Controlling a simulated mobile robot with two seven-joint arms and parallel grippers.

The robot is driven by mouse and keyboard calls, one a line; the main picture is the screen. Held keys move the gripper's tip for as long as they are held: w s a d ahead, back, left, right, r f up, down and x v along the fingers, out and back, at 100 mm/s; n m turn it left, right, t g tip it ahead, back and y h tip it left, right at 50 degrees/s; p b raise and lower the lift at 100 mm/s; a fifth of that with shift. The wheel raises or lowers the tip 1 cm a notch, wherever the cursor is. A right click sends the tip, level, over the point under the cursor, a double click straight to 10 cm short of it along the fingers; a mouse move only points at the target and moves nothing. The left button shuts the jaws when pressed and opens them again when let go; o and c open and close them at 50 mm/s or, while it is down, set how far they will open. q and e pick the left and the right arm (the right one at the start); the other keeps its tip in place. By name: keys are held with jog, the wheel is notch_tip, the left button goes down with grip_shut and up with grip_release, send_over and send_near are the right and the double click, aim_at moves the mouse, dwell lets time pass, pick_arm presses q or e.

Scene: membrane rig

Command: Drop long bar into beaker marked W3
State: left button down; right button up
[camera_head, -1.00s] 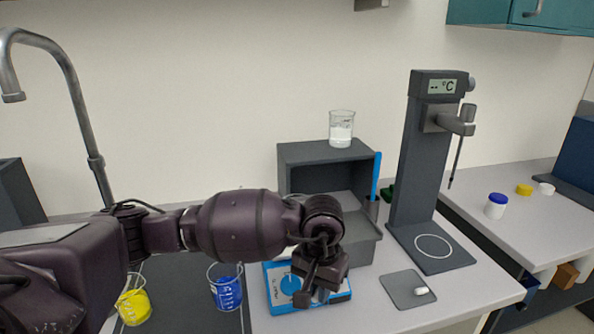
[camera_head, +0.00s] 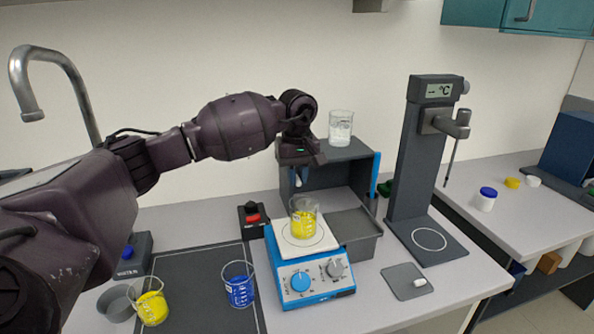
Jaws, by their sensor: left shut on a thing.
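My left gripper (camera_head: 299,176) is raised above and behind the stirrer hotplate, in front of the grey shelf box, fingers pointing down. It is shut on a small whitish thing that looks like a bar, mostly hidden by the fingers. A beaker with yellow liquid (camera_head: 303,224) stands on the hotplate's white top (camera_head: 289,246), below the gripper. Another yellow beaker (camera_head: 152,308) and a blue beaker (camera_head: 240,291) stand on the dark mat. A clear beaker (camera_head: 341,128) stands on the shelf box. I cannot read W3 on any beaker. My right gripper is not in view.
A small white bar (camera_head: 420,283) lies on the grey pad (camera_head: 402,287) at right. The thermometer stand (camera_head: 408,165) rises behind it.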

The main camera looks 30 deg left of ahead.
pick_arm(q)
jog(key=shift+f+b, duration=0.45)
jog(key=shift+f, duration=0.5)
notch_tip(320, 180, down, 4)
jog(key=shift+b, duration=0.75)
jog(key=c, duration=1.1)
grip_release()
jog(key=shift+o, duration=0.5)
jog(key=b, duration=0.1)
send_near(297, 178)
notch_tip(297, 178, down, 5)
jog(key=shift+f, duration=0.1)
jog(key=shift+r, duration=0.5)
